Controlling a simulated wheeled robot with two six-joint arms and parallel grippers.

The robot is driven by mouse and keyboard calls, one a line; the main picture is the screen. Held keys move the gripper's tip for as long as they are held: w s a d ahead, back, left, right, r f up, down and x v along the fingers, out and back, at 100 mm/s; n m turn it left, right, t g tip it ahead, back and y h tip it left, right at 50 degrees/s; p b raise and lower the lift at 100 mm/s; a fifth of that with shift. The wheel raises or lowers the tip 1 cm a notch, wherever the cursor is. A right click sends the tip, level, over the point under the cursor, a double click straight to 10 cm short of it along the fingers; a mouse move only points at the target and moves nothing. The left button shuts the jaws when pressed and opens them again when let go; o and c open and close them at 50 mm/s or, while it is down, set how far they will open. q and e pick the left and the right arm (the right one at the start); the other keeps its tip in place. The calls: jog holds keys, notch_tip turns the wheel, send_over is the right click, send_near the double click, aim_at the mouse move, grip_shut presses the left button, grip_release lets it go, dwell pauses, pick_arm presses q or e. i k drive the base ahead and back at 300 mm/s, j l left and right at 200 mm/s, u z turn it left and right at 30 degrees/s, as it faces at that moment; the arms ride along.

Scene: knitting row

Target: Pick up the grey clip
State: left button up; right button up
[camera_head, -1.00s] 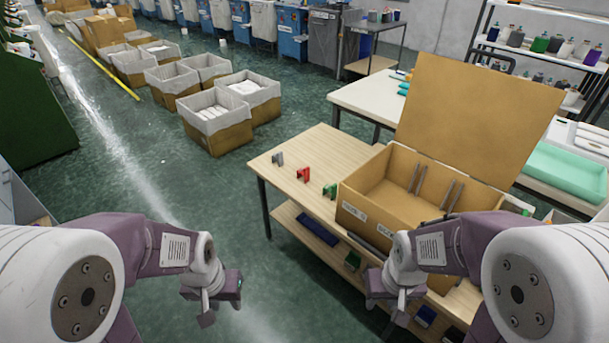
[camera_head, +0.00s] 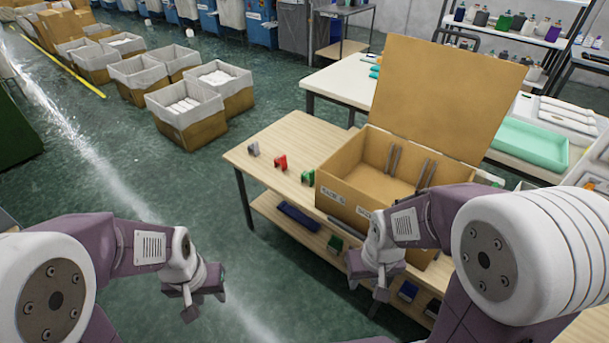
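The grey clip (camera_head: 253,149) stands on the wooden table (camera_head: 268,178) near its left edge. A red clip (camera_head: 281,162) stands to its right, and a green clip (camera_head: 307,177) stands further right beside the box. My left gripper (camera_head: 204,300) is over the floor, left of the table and well apart from the grey clip. My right gripper (camera_head: 382,286) is low in front of the table and the box. Neither gripper touches a clip. The view does not show clearly whether their fingers are open or shut.
An open cardboard box (camera_head: 345,200) with a raised lid and metal dividers fills the table's right part. A lower shelf (camera_head: 272,208) holds several small items. Lined boxes (camera_head: 187,112) stand on the floor behind. A white table (camera_head: 345,88) and green tray (camera_head: 530,143) lie beyond.

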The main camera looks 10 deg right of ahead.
aim_at(254, 147)
jog(key=i+j+z, duration=0.45)
jog(key=i, duration=0.2)
jog(key=i+j+z, duration=0.45)
jog(key=i, duration=0.2)
jog(key=i+j+z, duration=0.45)
jog(key=j, duration=0.35)
